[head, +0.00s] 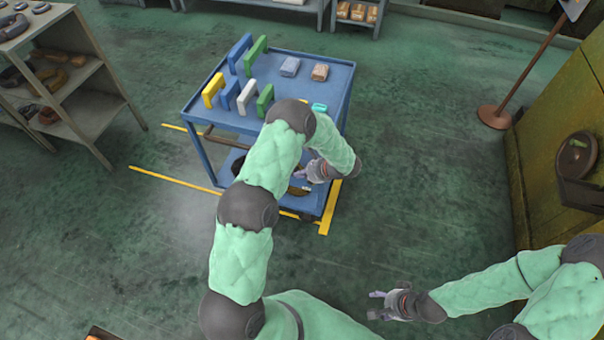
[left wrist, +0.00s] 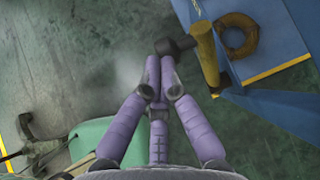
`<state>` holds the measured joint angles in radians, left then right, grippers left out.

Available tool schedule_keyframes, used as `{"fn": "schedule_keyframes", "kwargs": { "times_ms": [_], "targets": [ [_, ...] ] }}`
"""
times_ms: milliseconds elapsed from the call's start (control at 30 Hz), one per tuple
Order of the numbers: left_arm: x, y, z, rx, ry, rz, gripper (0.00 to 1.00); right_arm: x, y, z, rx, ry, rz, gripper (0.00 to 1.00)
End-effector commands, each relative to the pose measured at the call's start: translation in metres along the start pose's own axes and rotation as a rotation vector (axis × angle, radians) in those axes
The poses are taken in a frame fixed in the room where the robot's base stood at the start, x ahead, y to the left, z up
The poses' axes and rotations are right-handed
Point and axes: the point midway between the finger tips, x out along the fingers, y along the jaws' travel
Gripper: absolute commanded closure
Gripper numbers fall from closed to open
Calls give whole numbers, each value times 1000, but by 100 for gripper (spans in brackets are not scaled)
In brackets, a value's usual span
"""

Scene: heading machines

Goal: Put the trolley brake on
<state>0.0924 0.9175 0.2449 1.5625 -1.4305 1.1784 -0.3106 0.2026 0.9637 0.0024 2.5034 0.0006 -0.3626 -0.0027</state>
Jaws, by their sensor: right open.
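The blue trolley (head: 215,120) stands in the middle of the head view, with yellow floor lines around its base. My left arm reaches over its near side. My left gripper (head: 303,175) is beside the lower shelf there. In the left wrist view its purple fingers (left wrist: 160,78) are together at the tips, with nothing seen between them. Just beyond the tips is a dark rounded piece (left wrist: 174,46) joined to a yellow bar (left wrist: 208,58) at the trolley's edge. It looks like a lever; I cannot tell its brake position or contact. My right gripper (head: 378,304) is open and empty, above the floor.
Blocks and handled pieces lie on the trolley top. A brown coil (left wrist: 238,35) lies on its lower shelf. A shelf rack (head: 85,90) stands at left, a sign post (head: 530,75) and a yellow-brown machine (head: 560,140) at right. The green floor between is clear.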

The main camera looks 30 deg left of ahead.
Motion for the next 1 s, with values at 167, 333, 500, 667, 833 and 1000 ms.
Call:
{"fn": "schedule_keyframes", "kwargs": {
  "times_ms": [167, 333, 500, 667, 833, 1000],
  "targets": [
    [6, 1, 5, -8, 56, 2, 100, -4, -1, 0, 0, 0, 0, 44],
    [16, 2, 11, -24, 152, 3, 100, -8, -3, 0, 0, 0, 0, 44],
    [32, 4, 16, -41, 284, 3, 100, -10, -3, 0, 0, 0, 0, 44],
    [45, 6, 14, -40, 319, 1, 100, -4, -2, 0, 0, 0, 0, 44],
    [56, 8, 14, -38, 317, 1, 100, 2, 1, 0, 0, 0, 0, 44],
    [62, 8, 16, -40, 316, 1, 100, 6, 2, 0, 0, 0, 0, 44]
  ]
}}
